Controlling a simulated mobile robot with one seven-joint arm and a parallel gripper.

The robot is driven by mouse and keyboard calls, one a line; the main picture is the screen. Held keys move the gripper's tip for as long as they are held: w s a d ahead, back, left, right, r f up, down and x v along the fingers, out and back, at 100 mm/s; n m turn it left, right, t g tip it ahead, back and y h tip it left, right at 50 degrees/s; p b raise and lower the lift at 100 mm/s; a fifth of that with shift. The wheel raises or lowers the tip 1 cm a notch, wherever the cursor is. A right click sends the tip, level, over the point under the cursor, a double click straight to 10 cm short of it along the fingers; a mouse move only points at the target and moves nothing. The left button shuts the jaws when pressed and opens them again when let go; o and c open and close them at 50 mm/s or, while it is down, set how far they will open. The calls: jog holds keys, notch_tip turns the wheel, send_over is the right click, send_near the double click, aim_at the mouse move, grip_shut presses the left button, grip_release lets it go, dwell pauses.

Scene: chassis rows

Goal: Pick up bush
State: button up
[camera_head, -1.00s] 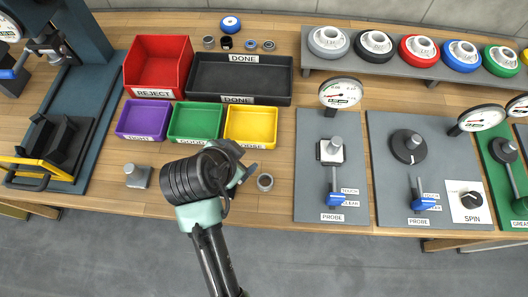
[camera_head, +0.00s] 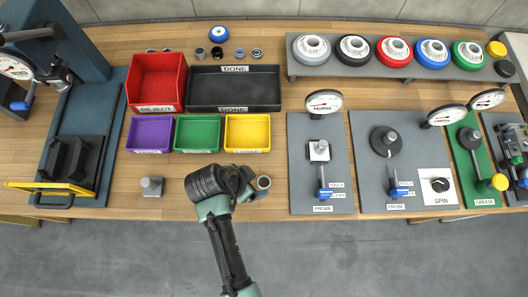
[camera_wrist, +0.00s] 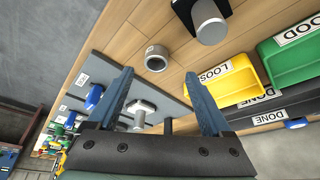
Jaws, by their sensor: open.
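A small grey metal ring, which looks like the bush (camera_head: 263,182), sits on the wooden bench below the yellow bin. My gripper (camera_head: 251,187) is just left of it and above the bench, partly hidden by my own wrist in the head view. In the wrist view my gripper (camera_wrist: 157,78) is open with nothing between its fingers. The bush (camera_wrist: 156,58) shows there just beyond the fingertips, its hole visible, apart from both fingers.
A grey block with a post (camera_head: 152,186) stands left of my wrist. Purple (camera_head: 150,134), green (camera_head: 198,133) and yellow (camera_head: 247,133) bins lie behind. A grey probe plate (camera_head: 300,195) is to the right. Several small rings sit at the back.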

jog(key=shift+d+p+x, duration=0.2)
jog(key=shift+p+x, duration=0.05)
jog(key=shift+x, duration=1.3)
jog(key=shift+d+p+x, duration=0.2)
jog(key=shift+x, duration=1.35)
jog(key=shift+r, duration=0.1)
jog(key=shift+s, duration=0.1)
grip_shut()
